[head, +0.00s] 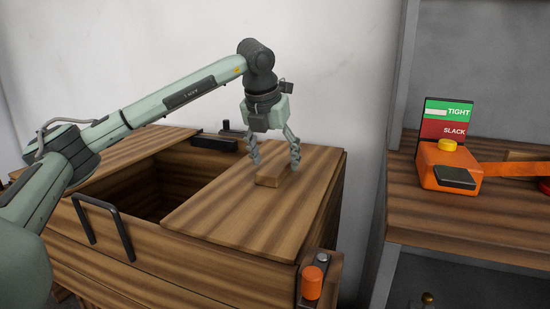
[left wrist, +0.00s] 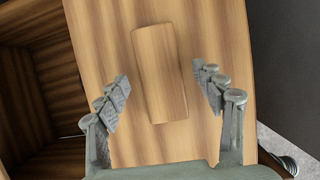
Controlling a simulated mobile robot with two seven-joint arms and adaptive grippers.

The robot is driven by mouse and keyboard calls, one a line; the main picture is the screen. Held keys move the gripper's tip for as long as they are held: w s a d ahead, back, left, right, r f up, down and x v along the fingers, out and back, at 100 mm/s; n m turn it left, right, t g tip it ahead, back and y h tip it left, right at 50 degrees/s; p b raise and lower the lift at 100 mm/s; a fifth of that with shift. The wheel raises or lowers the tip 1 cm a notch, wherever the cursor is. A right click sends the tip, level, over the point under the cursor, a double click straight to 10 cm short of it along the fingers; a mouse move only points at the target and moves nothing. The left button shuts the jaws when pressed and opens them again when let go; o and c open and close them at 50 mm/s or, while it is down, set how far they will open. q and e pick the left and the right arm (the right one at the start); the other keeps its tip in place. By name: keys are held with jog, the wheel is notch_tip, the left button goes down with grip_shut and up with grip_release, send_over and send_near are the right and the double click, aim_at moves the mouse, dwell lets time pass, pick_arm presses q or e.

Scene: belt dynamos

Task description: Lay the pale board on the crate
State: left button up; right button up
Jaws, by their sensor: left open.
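The pale board (head: 225,218) lies flat across the right part of the wooden crate (head: 170,262). A small wooden block (head: 268,181) stands out from the board's top like a grip; it also shows in the left wrist view (left wrist: 160,75). My left gripper (head: 275,166) points down over the block. Its open fingers are on either side of the block, with gaps visible in the left wrist view (left wrist: 168,90). The left part of the crate's top shows a dark opening (head: 148,195). My right gripper is not in view.
A black handle (head: 105,225) stands at the crate's front left. An orange knob (head: 312,283) is at its front right corner. To the right, a wooden bench (head: 480,220) carries an orange device (head: 445,163) with a TIGHT/SLACK sign (head: 447,120). A wall is behind.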

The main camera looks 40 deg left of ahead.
pick_arm(q)
jog(key=v, duration=1.2)
